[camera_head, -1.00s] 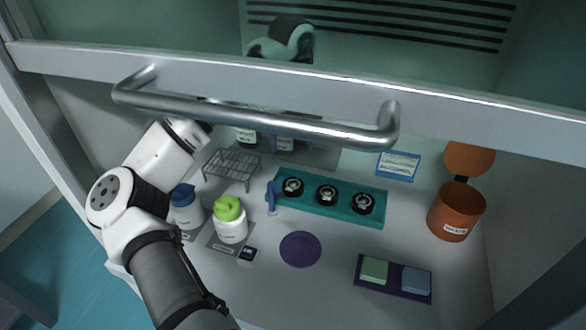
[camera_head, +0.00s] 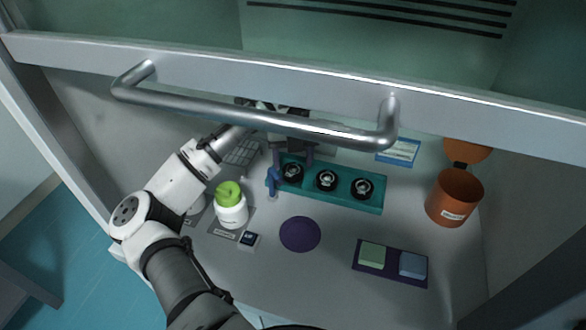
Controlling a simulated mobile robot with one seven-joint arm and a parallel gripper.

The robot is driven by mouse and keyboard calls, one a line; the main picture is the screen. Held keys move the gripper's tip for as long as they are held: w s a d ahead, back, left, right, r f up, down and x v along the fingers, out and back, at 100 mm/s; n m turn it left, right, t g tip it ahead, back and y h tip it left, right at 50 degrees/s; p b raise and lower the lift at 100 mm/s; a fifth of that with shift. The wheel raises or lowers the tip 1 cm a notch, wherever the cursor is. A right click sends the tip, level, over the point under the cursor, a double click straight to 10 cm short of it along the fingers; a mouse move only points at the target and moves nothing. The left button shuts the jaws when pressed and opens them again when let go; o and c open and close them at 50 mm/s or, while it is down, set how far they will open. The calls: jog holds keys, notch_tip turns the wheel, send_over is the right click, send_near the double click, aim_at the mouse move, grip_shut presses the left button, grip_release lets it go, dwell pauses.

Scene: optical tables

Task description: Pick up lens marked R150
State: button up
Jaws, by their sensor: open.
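Three round black-rimmed lenses sit in a row on a teal holder (camera_head: 330,198): a left lens (camera_head: 292,172), a middle lens (camera_head: 327,180) and a right lens (camera_head: 362,188). Their markings are too small to read, so I cannot tell which is R150. My gripper (camera_head: 293,158) is open and empty, pointing down at the left lens, its fingers apart on either side of the lens's back edge. I cannot tell whether it touches. The handle bar hides part of the gripper.
The raised sash with a metal handle (camera_head: 250,122) crosses in front of my arm. A blue upright clip (camera_head: 273,182) stands at the holder's left end. Nearby are a green-capped bottle (camera_head: 231,207), a wire rack (camera_head: 243,152), a purple disc (camera_head: 300,234) and an orange bin (camera_head: 454,198).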

aim_at(293, 172)
jog(key=shift+f, duration=1.25)
jog(key=c, duration=0.8)
jog(key=shift+o, duration=0.2)
jog(key=shift+r, duration=0.1)
